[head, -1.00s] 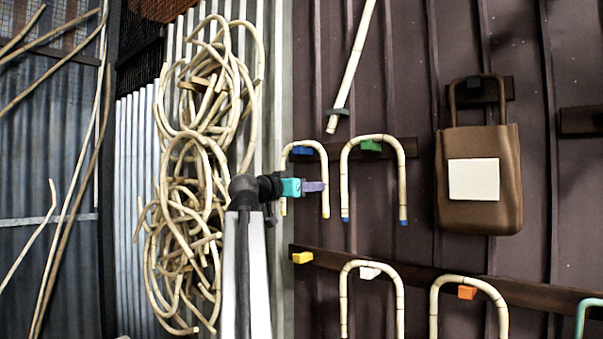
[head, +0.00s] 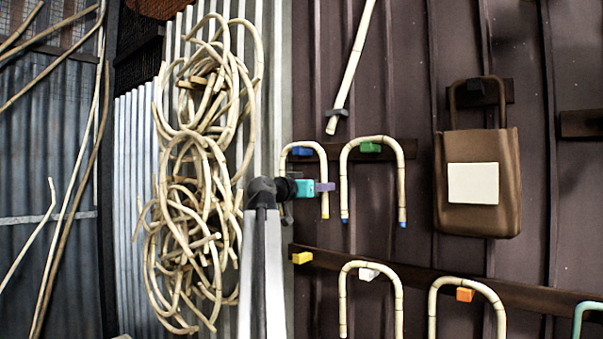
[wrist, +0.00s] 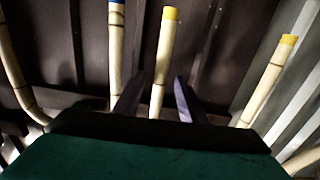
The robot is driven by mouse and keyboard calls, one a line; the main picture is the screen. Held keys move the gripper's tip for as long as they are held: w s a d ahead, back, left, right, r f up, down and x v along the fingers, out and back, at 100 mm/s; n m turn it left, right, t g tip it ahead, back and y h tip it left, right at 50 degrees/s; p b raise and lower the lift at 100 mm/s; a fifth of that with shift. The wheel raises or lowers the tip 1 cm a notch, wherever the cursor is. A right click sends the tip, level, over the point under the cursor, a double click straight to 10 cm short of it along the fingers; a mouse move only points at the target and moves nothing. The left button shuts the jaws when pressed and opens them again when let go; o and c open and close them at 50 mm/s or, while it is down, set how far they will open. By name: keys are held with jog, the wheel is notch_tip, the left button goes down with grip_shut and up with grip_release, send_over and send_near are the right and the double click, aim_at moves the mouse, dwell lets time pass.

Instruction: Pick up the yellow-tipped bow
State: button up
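The yellow-tipped bow (head: 324,172) is a pale bent cane hanging from a blue peg (head: 302,151) on the upper rail, legs down. In the head view my gripper (head: 325,187) is at its right leg, above the yellow tip; part of the left leg is hidden. In the wrist view that leg (wrist: 163,50) stands between my two open purple fingers, with a gap visible on both sides. The other yellow-tipped leg (wrist: 268,75) is outside the fingers, to the right.
A blue-tipped bow (head: 402,180) hangs close on the right from a green peg (head: 370,147). Below are a lower rail (head: 420,273), an empty yellow peg (head: 302,257) and more bows (head: 398,300). Tangled canes (head: 205,180) hang left; a brown bag (head: 478,220) hangs right.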

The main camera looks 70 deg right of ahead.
jog(key=shift+x, duration=1.4)
grip_shut()
